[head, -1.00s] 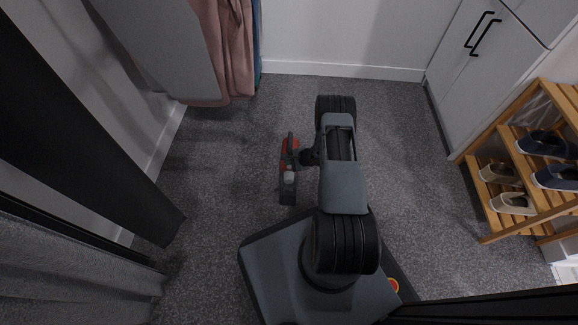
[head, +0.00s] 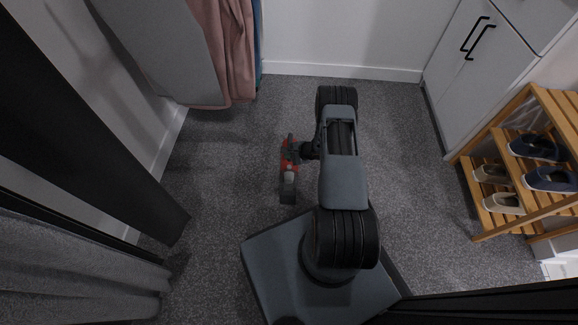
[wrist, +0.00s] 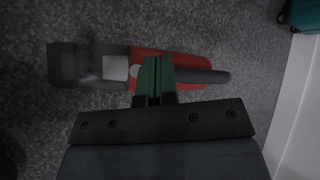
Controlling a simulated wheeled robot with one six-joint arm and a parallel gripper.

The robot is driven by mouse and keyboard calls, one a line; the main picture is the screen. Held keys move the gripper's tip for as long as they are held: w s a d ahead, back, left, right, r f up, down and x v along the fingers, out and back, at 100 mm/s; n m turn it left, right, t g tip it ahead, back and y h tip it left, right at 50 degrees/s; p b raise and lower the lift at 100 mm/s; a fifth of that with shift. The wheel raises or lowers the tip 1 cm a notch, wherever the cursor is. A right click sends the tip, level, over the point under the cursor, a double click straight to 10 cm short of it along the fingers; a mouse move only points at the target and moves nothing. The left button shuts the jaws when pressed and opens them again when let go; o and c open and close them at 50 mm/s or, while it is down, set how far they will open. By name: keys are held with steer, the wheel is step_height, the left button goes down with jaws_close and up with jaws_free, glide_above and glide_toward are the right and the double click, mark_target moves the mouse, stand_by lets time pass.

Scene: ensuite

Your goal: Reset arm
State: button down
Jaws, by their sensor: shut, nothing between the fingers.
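My gripper (wrist: 153,74) shows in the wrist view with its two green fingers pressed together and nothing between them. Beyond the fingers, a red and dark grey handheld device (wrist: 185,66) with a dark round end lies across the picture over the carpet; I cannot tell exactly what it is. The fingertips overlap its middle in that view, and whether they touch it is unclear. In the head view the device (head: 288,190) is left of my folded arm, beside the dark wrist. The fingers cannot be made out there.
A wooden shoe rack (head: 484,214) with several shoes stands at the right, by a white cabinet (head: 452,88). Clothes (head: 236,50) hang at the upper left. A dark panel (head: 80,130) is at the left. Grey carpet (head: 395,140) is open around my base.

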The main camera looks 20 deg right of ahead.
stand_by(0.3)
